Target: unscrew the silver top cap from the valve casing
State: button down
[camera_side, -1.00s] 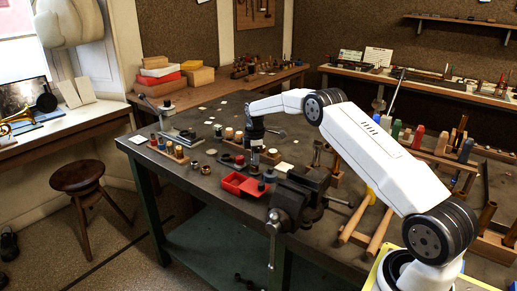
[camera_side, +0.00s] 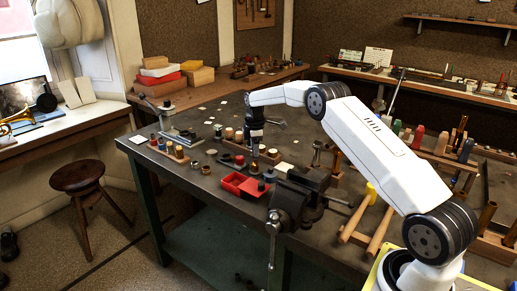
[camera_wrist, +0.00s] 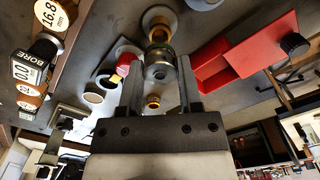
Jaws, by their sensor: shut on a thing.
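In the wrist view my gripper (camera_wrist: 160,82) has its two fingers closed on the sides of the round silver top cap (camera_wrist: 160,71). The brass valve casing (camera_wrist: 158,30) shows beyond the cap, in line with it. I cannot tell whether cap and casing still touch. A small brass ring (camera_wrist: 153,102) shows between the fingers, nearer the camera. In the side view my gripper (camera_side: 254,145) points down over the bench, above the upright casing (camera_side: 254,162). The cap is too small to make out there.
A red open box (camera_side: 243,185) lies just in front of the casing, with a dark vise (camera_side: 295,200) to its right. Wooden racks, small cylinders and rings stand close on the left.

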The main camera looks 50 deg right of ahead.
jog(key=shift+r, duration=1.25)
